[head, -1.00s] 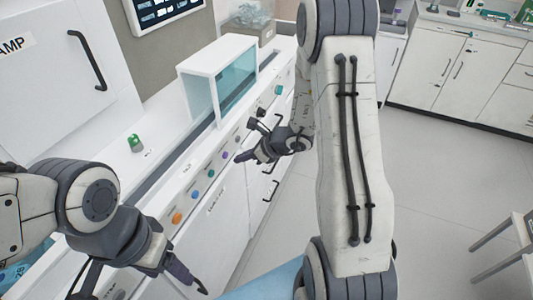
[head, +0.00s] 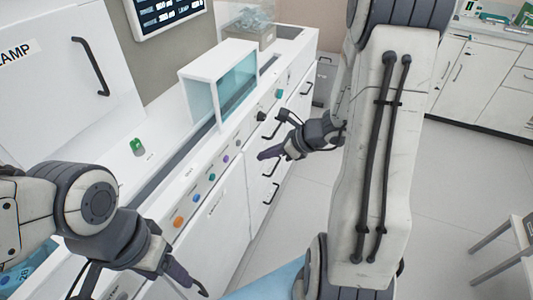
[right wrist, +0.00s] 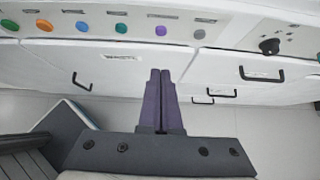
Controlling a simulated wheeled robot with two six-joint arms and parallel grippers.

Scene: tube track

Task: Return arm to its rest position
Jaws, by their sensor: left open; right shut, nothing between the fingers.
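My right gripper (head: 262,155) hangs in front of the white cabinet drawers, clear of the button panel. In the right wrist view its dark fingers (right wrist: 158,100) are together with nothing between them. My left gripper (head: 180,284) is at the lower left of the head view, open and empty, near the front of the counter. The right upper arm fills the right middle of the head view.
A row of coloured buttons (head: 212,178) runs along the counter front. A clear-sided white housing (head: 240,85) and a green-topped object (head: 137,146) stand on the counter. Drawer handles (head: 271,194) stick out near my right gripper. A chair (head: 505,235) stands at right; open floor lies between.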

